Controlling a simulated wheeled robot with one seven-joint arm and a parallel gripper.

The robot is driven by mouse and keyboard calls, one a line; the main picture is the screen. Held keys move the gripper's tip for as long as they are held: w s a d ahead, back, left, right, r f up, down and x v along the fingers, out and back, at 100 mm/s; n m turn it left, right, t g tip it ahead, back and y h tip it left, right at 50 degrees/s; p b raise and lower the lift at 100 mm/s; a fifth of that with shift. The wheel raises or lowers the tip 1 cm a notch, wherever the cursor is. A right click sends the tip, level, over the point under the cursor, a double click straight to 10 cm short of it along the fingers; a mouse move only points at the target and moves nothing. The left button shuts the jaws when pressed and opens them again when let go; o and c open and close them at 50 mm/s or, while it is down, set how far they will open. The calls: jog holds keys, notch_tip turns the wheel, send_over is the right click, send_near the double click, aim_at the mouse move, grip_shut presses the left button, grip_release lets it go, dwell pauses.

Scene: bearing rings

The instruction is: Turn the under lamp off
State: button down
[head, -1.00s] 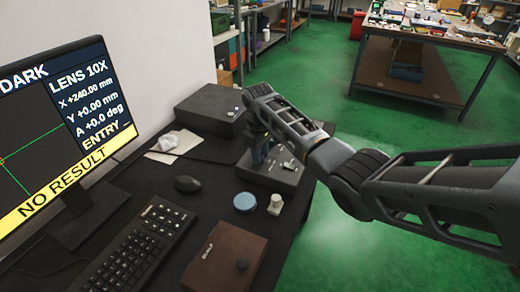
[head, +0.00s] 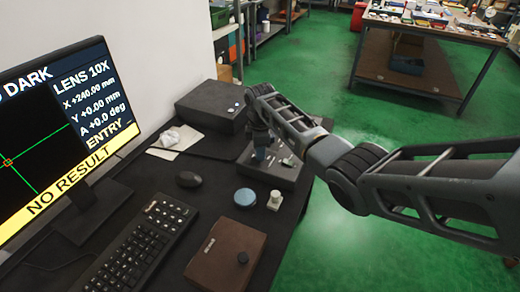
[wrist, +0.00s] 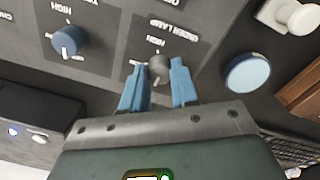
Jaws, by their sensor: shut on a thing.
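The under lamp knob (wrist: 159,68) is a small grey knob on a dark control panel (wrist: 110,20); the printed label beside it reads UNDER LAMP. My gripper (wrist: 158,72) has blue fingers, one on each side of this knob, and is shut on it. The knob's pointer setting is too small to read. In the head view my gripper (head: 261,153) is lowered over the control box (head: 283,177), and my arm and fingers hide the knob there. A second, blue knob (wrist: 68,42) with a white pointer sits left of it in the wrist view.
A blue disc (head: 245,197) and a white post (head: 274,200) stand near the control box. The monitor (head: 50,130) reads DARK and NO RESULT.

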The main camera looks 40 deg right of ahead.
jog(key=shift+n, duration=0.4)
jog(key=shift+r, duration=0.1)
jog(key=c, duration=0.9)
grip_release()
jog(key=shift+o, duration=0.2)
jog(key=shift+s+a+r, duration=0.1)
jog(key=shift+r, duration=3.75)
